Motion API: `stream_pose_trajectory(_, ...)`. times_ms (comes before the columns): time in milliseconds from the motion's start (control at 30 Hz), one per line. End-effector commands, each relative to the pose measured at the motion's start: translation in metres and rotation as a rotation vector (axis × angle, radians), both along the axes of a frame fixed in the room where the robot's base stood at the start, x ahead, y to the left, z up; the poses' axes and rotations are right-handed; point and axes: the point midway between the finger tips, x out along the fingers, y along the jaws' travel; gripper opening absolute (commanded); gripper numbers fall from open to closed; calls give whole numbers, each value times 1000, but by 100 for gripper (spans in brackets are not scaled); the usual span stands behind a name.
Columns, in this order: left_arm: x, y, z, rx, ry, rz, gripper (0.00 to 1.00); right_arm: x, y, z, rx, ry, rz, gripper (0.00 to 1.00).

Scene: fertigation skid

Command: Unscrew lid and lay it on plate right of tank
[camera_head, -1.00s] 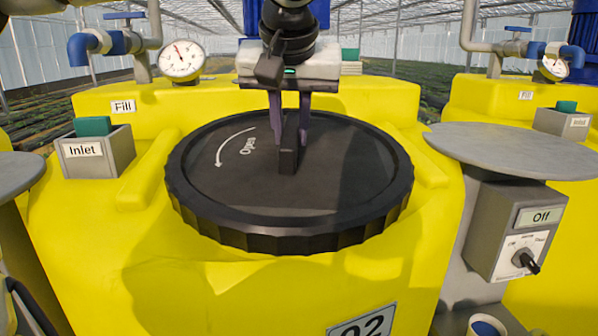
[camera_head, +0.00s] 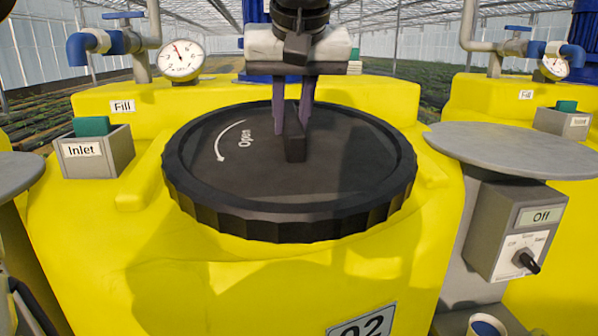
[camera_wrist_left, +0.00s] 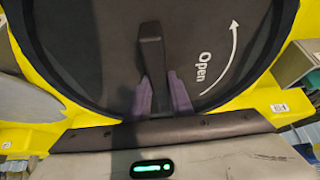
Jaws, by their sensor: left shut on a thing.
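The large black lid (camera_head: 350,165) has a ribbed rim, a raised bar handle (camera_head: 295,145) and a white "Open" arrow. It is level over the top of the yellow tank (camera_head: 250,290) numbered 02. My left gripper (camera_head: 291,122) comes down from above, its purple fingers shut on the bar handle. The wrist view shows the fingers on either side of the bar (camera_wrist_left: 151,50). The lid's rim hides the tank's opening, and I cannot see a clear gap under it. The round grey plate (camera_head: 515,150) right of the tank is empty. My right gripper is not in view.
A grey control box (camera_head: 517,230) marked "Off" hangs below the plate. A pressure gauge (camera_head: 181,60) and blue-grey piping (camera_head: 140,45) stand behind the tank. A grey "Inlet" box (camera_head: 97,152) is at the left. Another yellow tank (camera_head: 480,100) is at the right.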

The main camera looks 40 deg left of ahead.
Motion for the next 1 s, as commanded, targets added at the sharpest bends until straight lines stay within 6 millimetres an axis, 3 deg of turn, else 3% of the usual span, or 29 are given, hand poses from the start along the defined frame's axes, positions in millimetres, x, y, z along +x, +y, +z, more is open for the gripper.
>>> stream_pose_trajectory(400,0,-2,16,1,-10,0,0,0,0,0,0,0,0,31)
stream_pose_trajectory(800,-3,-6,47,1,-10,-1,0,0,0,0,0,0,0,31)
stream_pose_trajectory(1000,-4,-6,52,2,-9,-1,0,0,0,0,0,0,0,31)
